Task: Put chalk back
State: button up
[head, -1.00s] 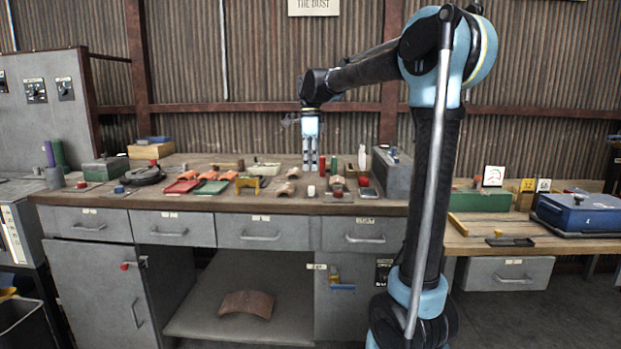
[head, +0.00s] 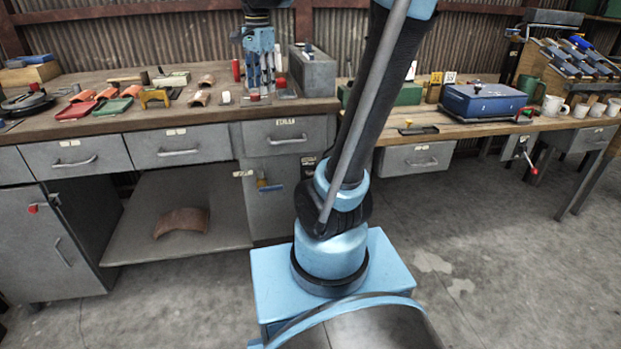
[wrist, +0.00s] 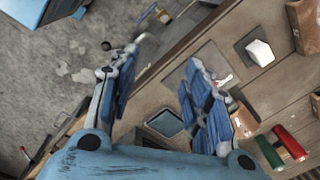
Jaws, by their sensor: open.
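My gripper (head: 260,90) is open over the front right of the wooden bench, close above its front edge. In the wrist view its two blue fingers (wrist: 163,68) are spread apart with nothing between them. A small white block (wrist: 260,52), which may be the chalk, sits on a dark square pad, off to the right of the fingers. It also shows in the head view (head: 226,97), left of my gripper. I cannot tell for sure which thing is the chalk. An empty dark square tray (wrist: 165,122) lies below and between the fingers, partly hidden by the gripper.
A red cylinder (wrist: 290,143) and a green cylinder (wrist: 268,153) stand near the right finger. A grey box (head: 313,72) stands right of my gripper. Red trays (head: 76,111), a yellow bracket (head: 154,97) and curved tiles lie left. A blue case (head: 484,101) rests on the lower table.

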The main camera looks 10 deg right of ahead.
jog(key=s+d+f+n, duration=0.5)
jog(key=s+f+n, duration=0.1)
jog(key=s+f, duration=0.4)
jog(key=s+d+f+n+t, duration=0.1)
jog(key=s+d+f+n, duration=0.4)
jog(key=s+f, duration=0.5)
notch_tip(320, 180, down, 3)
jog(key=shift+s+d+n, duration=0.2)
jog(key=shift+s+n, duration=0.2)
jog(key=shift+n, duration=0.1)
jog(key=shift+w, duration=0.1)
jog(key=shift+w+f, duration=0.2)
jog(key=shift+w, duration=0.15)
jog(key=shift+c, duration=0.3)
